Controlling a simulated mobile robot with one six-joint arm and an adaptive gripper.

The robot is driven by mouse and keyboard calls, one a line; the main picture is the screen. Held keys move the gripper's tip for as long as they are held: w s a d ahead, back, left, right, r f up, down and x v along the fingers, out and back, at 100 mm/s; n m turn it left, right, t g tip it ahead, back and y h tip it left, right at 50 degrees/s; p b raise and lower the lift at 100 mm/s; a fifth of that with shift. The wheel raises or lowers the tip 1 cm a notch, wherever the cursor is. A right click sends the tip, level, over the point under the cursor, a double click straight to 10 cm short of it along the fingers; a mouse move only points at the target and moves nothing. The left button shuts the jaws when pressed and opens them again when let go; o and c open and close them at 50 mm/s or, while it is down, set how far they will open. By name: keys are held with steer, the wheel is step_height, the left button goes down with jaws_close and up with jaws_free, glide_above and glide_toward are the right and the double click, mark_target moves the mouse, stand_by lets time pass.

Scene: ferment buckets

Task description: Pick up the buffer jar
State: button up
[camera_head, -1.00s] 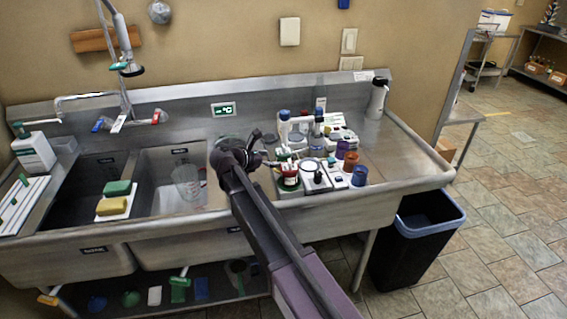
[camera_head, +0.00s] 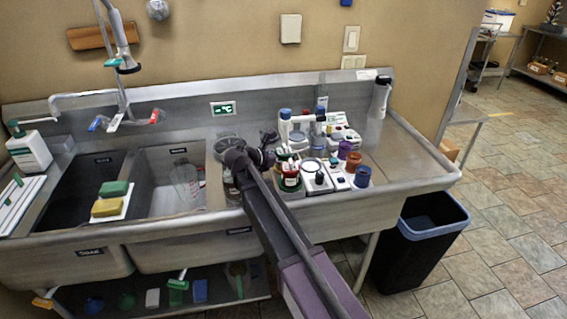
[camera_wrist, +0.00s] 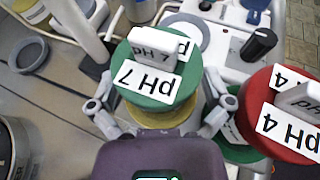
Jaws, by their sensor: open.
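A buffer jar with a green lid marked "pH 7" (camera_wrist: 150,70) stands upright in the middle of the wrist view, its yellowish body partly showing below the lid. A second buffer jar with a red lid marked "pH 4" (camera_wrist: 285,115) stands to its right; it also shows in the head view (camera_head: 290,182). My gripper (camera_wrist: 160,112) is open, with one finger on each side of the pH 7 jar's near side. I cannot tell whether the fingers touch it. In the head view my gripper (camera_head: 267,148) is at the left edge of the group of bench items.
A white instrument with a black knob (camera_wrist: 258,44) stands close behind the jars. A grey ring-shaped dish (camera_wrist: 28,54) and a metal post (camera_wrist: 80,28) are at left. In the head view, the sink basin (camera_head: 160,165) lies left and clear steel counter (camera_head: 415,165) lies right.

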stand_by(0.4)
steer(key=c, duration=1.2)
steer(key=shift+r, duration=0.2)
steer(key=shift+c, duration=0.2)
step_height(320, 180, up, 10)
steer(key=p, duration=1)
steer(key=shift+f, duration=0.2)
